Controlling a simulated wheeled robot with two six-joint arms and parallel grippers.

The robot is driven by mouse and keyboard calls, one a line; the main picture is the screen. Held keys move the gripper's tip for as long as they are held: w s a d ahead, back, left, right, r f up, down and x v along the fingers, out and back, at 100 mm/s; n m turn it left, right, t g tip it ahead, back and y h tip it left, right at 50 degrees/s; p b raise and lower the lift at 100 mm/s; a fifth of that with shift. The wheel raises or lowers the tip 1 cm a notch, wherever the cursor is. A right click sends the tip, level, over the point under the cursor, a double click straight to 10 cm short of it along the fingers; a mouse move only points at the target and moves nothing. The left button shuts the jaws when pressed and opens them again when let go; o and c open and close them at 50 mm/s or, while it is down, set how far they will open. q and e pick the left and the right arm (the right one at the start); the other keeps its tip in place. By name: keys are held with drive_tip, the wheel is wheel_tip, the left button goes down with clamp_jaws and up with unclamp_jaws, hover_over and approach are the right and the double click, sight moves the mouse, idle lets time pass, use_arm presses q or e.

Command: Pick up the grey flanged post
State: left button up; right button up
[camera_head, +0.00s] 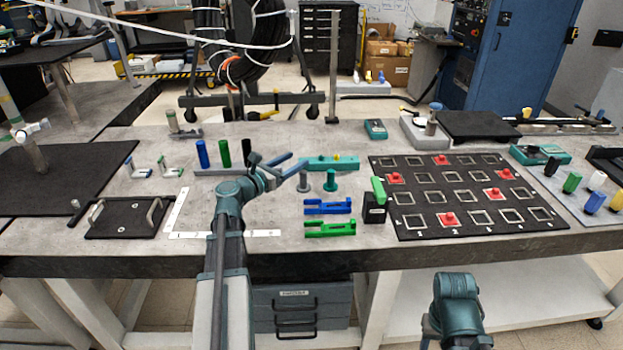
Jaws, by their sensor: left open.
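The grey flanged post (304,183) stands upright on the workbench, just left of a similar teal flanged post (330,181). My left gripper (298,158) reaches in from the left, its jaws open and pointing right. In the picture its fingertips lie just above and slightly left of the grey post's top, with nothing between them. I cannot tell whether a finger touches the post. My right gripper is out of view; only part of that arm shows at the bottom right.
A teal bar (332,162) lies behind the posts. Blue (328,207) and green (330,230) slotted pieces lie in front. A black panel (405,228) with square frames and red pieces is at the right. Blue (202,154) and green (224,153) cylinders stand at the left.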

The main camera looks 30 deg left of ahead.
sight(299, 189)
use_arm(q)
wheel_tip(299, 189, down, 9)
drive_tip(key=b, duration=0.9)
drive_tip(key=shift+s, duration=0.1)
drive_tip(key=shift+w+d+r+p, duration=0.15)
drive_tip(key=shift+w+r+p, duration=0.1)
drive_tip(key=shift+w, duration=0.4)
drive_tip(key=shift+w+d+r+p, duration=0.1)
drive_tip(key=shift+w+r+p, duration=0.15)
drive_tip(key=shift+w, duration=0.35)
drive_tip(key=shift+x, duration=2.5)
clamp_jaws()
